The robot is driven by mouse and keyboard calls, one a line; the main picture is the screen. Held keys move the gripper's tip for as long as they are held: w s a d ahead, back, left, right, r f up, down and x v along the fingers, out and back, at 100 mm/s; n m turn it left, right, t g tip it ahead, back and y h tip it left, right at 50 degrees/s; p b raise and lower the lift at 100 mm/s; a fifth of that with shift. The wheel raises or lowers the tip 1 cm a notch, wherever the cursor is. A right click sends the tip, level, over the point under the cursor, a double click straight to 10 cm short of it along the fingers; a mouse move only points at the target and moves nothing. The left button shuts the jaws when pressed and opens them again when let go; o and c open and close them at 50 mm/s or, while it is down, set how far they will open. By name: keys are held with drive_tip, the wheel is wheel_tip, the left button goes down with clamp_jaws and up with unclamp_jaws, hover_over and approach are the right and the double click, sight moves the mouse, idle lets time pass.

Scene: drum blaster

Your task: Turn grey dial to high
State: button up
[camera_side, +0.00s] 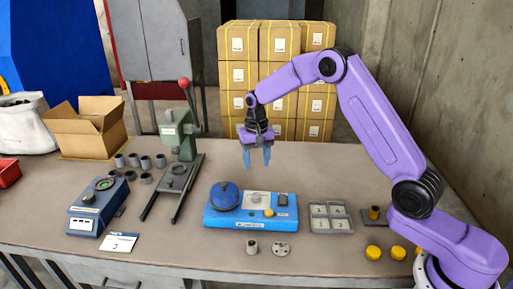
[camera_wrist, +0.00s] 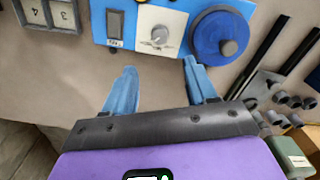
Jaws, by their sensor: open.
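The grey dial (camera_wrist: 159,34) sits on a white panel of the blue machine (camera_side: 236,220). In the wrist view it lies just beyond and between my blue fingertips. In the side view the panel shows with the small dial (camera_side: 257,199), whose pointer setting is too small to read. The machine also has a round blue drum lid (camera_side: 225,196) on its left and a dark switch (camera_wrist: 115,22). My gripper (camera_side: 257,165) is open and empty, pointing down above the panel, apart from the dial. It also shows in the wrist view (camera_wrist: 160,65).
A numbered grey tray (camera_side: 331,217) stands right of the machine. A green press (camera_side: 180,138), a blue scale (camera_side: 97,205) and several grey cylinders are at left. Two grey parts (camera_side: 252,247) lie in front. Yellow pieces (camera_side: 373,252) lie near my base.

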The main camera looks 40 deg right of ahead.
drive_tip(key=shift+r, duration=2.3)
drive_tip(key=s+a+r+n, duration=0.3)
drive_tip(key=s+a+n, duration=0.15)
drive_tip(key=s, duration=0.55)
drive_tip(key=s+a+r+n, duration=0.3)
drive_tip(key=s+a+n, duration=0.15)
drive_tip(key=s, duration=0.45)
drive_tip(key=s+d+n, duration=0.2)
drive_tip(key=s+n, duration=0.2)
drive_tip(key=s, duration=0.7)
drive_tip(key=s+d+f+n, duration=0.1)
drive_tip(key=s+d+n, duration=0.2)
drive_tip(key=s, duration=0.8)
drive_tip(key=shift+s+d+f+n, duration=0.15)
drive_tip(key=shift+s+d+n, duration=0.25)
drive_tip(key=shift+n, duration=0.2)
